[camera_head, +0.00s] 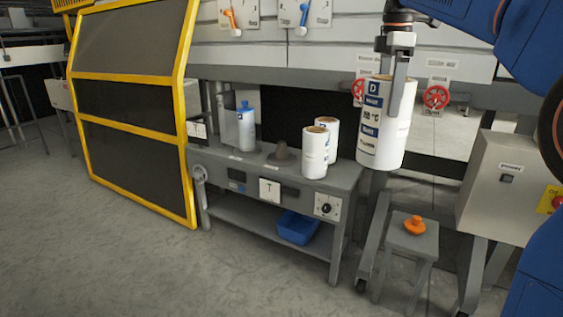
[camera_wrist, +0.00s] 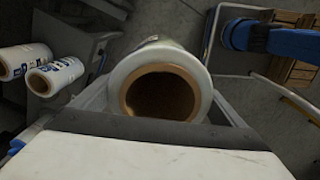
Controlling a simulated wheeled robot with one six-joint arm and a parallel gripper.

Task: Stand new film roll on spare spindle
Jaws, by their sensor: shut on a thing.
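A white film roll (camera_head: 384,135) with a blue "D" label hangs upright in my gripper (camera_head: 394,68), at the right of the head view. My gripper is shut on its upper wall. In the wrist view the roll (camera_wrist: 160,53) shows its open brown core. It is in the air, right of the grey bench (camera_head: 345,178), apart from it. A short dark cone-shaped post (camera_head: 283,153) stands bare on the bench; I cannot tell for sure that it is the spare spindle. Two white rolls, a front one (camera_head: 315,153) and a back one (camera_head: 328,127), stand right of it.
A blue-topped white cylinder (camera_head: 245,129) stands at the bench's left. A blue bin (camera_head: 297,228) sits on the lower shelf. A small stool (camera_head: 411,243) bears an orange knob (camera_head: 414,224). A grey control box (camera_head: 500,185) stands right. Yellow-framed guard (camera_head: 135,141) is left.

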